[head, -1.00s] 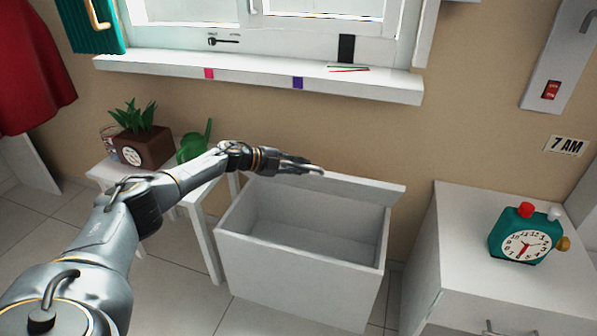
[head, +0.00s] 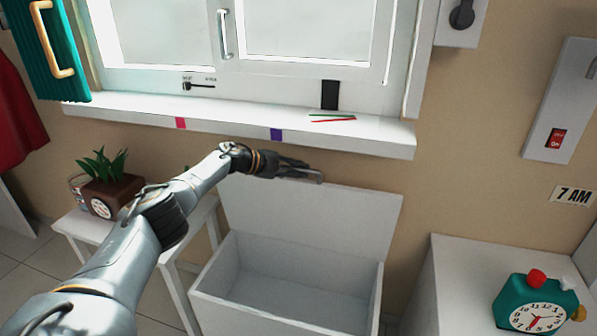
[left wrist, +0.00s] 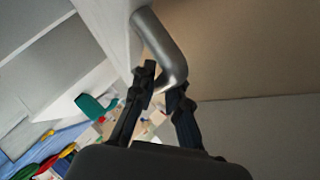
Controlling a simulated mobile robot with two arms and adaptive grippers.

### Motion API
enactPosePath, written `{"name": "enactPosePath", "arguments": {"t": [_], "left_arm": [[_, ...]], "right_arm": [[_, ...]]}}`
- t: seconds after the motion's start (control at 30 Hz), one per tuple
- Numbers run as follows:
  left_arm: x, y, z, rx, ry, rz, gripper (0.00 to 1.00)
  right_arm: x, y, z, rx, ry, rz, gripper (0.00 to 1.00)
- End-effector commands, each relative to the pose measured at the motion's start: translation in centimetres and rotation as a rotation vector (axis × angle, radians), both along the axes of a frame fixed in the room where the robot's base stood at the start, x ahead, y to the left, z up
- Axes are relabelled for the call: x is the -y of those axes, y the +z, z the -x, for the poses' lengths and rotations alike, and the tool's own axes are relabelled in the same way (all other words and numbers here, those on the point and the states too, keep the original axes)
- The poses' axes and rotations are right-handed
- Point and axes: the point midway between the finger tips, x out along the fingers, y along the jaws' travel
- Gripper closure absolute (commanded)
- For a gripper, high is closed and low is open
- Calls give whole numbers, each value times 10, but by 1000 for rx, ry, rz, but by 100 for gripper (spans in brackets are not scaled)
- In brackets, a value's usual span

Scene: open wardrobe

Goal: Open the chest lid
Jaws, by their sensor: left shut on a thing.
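The white chest (head: 285,270) stands against the wall, and its inside is visible and looks empty. Its lid (head: 310,222) is raised and stands up at the back, near the wall. My left gripper (head: 312,176) is at the lid's upper edge. In the left wrist view, the fingers of my left gripper (left wrist: 160,92) are closed around a grey metal handle (left wrist: 165,48), which joins a white surface. My right gripper is not in view.
A white table with a potted plant (head: 105,190) stands left of the chest. A white cabinet (head: 450,270) with a teal alarm clock (head: 535,305) stands on the right. The window sill (head: 350,136) juts out just above the lid.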

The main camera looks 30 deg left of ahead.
Motion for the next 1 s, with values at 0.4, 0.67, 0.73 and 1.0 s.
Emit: {"name": "enactPosePath", "arguments": {"t": [0.4, 0.67, 0.73, 1.0], "left_arm": [[-1, 1, -1, 2, 4, 0, 100], [-1, 0, 0, 1, 2, -1, 63], [-1, 0, 0, 1, 1, 0, 63], [-5, 2, 5, 0, 2, -1, 63]], "right_arm": [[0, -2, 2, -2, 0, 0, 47], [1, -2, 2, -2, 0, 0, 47], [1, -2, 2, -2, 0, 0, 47], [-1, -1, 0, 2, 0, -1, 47]]}}
